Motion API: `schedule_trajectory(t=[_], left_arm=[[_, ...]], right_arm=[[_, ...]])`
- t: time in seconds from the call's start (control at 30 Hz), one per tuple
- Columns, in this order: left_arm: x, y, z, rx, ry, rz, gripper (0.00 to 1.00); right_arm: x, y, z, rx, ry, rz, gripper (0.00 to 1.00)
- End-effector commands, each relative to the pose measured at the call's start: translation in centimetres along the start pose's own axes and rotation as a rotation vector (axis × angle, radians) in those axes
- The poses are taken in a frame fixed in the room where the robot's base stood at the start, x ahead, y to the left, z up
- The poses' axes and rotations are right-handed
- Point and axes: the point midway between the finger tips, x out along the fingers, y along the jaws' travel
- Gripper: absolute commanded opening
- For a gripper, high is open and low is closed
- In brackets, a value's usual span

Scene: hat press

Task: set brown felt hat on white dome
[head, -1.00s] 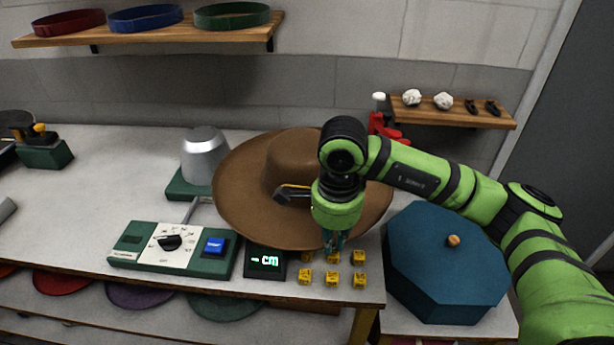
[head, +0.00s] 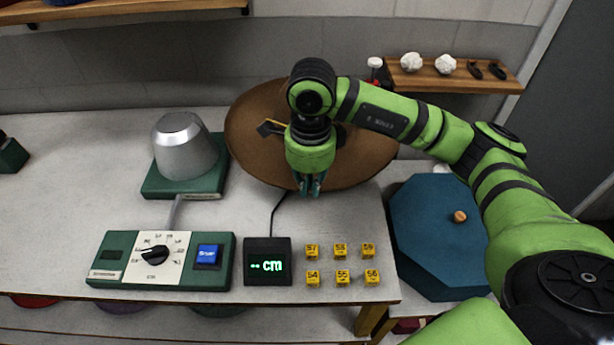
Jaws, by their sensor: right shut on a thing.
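The brown felt hat (head: 252,110) is at the back of the table, right of the press, its wide brim looking tilted. My arm hides its middle and most of its crown. My right gripper (head: 309,191) points down at the near edge of the brim, shut on the hat; the exact grip is hard to see. A smooth, silver-grey dome (head: 184,148) stands bare on a green base (head: 152,183) left of the hat, apart from it. No clearly white dome shows. My left gripper is out of view.
A green control box (head: 125,272) with dial and blue button, a small display (head: 266,280) and several yellow numbered blocks (head: 342,250) line the front. A blue octagonal box (head: 430,240) is at right. A wall shelf (head: 455,82) is behind.

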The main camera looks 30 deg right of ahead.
Motion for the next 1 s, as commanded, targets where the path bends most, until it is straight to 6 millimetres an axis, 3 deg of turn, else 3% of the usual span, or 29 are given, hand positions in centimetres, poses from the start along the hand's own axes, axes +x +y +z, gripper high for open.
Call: schedule_trajectory(t=[0.17, 0.5, 1.0], left_arm=[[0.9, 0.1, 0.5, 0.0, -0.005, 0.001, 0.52], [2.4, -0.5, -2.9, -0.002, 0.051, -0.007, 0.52], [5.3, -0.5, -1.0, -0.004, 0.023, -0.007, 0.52]], right_arm=[[1.6, 0.0, 0.0, 0.001, 0.001, -0.001, 0.0], [4.3, 0.0, -0.1, 0.001, 0.0, -0.001, 0.0], [8.5, 0.1, -0.1, 0.0, 0.0, -0.002, 0.0]])
